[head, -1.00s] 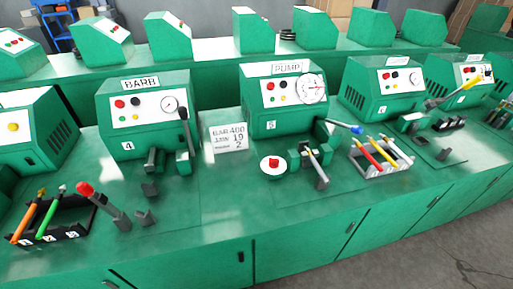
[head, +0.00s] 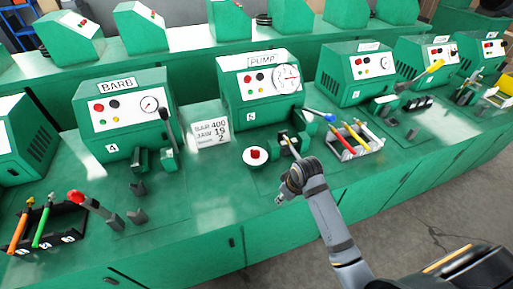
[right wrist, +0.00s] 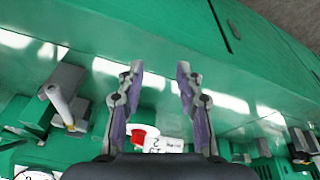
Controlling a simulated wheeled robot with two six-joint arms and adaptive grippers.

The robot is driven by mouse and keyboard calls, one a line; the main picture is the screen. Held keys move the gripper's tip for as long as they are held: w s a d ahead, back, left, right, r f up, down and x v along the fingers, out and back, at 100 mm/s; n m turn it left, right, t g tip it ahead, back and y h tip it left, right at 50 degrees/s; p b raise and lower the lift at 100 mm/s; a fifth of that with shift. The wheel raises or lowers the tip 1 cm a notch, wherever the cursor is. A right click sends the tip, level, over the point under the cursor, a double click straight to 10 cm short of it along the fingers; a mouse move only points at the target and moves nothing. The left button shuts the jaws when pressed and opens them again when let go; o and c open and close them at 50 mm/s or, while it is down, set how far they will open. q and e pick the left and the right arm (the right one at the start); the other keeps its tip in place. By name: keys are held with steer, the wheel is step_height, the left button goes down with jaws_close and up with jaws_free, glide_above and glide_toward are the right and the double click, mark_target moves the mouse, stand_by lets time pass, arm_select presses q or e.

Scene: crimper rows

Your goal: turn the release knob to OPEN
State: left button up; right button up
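The release knob, a red knob (head: 255,154) on a round white disc (head: 257,163), sits on the green counter in front of the PUMP machine (head: 259,92). Its markings are too small to read. My right gripper (head: 281,199) is over the counter, to the right of and nearer than the knob. In the right wrist view the gripper (right wrist: 160,72) has its two fingers apart with nothing held between the tips. The red knob (right wrist: 143,131) shows there low between the fingers, near the palm, partly hidden. My left gripper is not in view.
A pale lever (head: 291,148) stands just behind my right gripper, and a blue-tipped lever (head: 318,115) is beyond it. A tray of coloured tools (head: 350,153) is to the right. The counter between knob and front edge is clear.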

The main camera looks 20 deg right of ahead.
steer(key=w+r+n+y, duration=0.15)
steer(key=w+r, duration=0.25)
steer(key=w, duration=0.7)
steer(key=n+y, duration=0.1)
steer(key=n, duration=0.3)
glide_toward(256, 150)
steer(key=shift+m, duration=0.25)
steer(key=p+x, duration=0.1)
steer(key=x, duration=0.8)
steer(key=shift+a+r, duration=0.1)
jaws_close()
